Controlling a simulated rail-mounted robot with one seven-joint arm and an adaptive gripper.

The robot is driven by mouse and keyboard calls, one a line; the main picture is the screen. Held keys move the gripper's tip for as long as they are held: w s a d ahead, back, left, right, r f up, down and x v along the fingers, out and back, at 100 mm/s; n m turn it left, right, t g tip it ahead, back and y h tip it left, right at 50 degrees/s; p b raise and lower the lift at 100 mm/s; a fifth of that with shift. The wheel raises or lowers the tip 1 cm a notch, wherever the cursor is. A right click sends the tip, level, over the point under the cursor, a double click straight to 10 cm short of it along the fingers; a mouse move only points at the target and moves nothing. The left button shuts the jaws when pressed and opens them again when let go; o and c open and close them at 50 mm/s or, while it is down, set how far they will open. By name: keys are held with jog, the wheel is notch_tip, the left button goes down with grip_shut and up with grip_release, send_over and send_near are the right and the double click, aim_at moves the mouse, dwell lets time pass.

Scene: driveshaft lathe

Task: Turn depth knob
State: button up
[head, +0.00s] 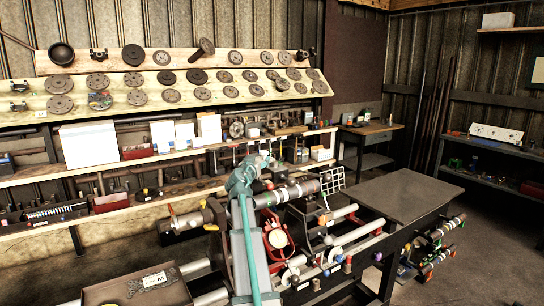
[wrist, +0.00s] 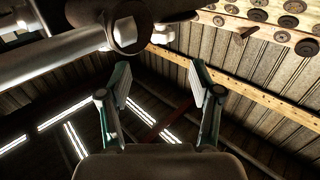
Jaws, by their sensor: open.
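The lathe (head: 345,240) stands in the middle of the head view, with its metal rails and several small knobs and handles along the front. A dial with a red surround (head: 277,238) sits just right of my arm. I cannot tell which knob is the depth knob. My gripper (wrist: 160,88) is open in the wrist view, with its two teal-edged fingers wide apart and nothing between them. Beyond the fingers are the dark ceiling and wall. In the head view my teal arm rises in front of the lathe, and the gripper's contact with it cannot be made out.
A dark flat tabletop (head: 400,194) is at the right. A tray with a label (head: 140,285) is at the lower left. Shelves with round plates (head: 135,97) line the back wall. Metal bars (wrist: 50,60) lie close to the gripper's left finger in the wrist view. Floor is clear at right.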

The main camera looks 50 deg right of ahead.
aim_at(263, 153)
jog(key=p+x, duration=0.4)
jog(key=x, duration=0.6)
jog(key=shift+w+d, duration=0.25)
jog(key=shift+c, duration=0.2)
jog(key=c, duration=1.1)
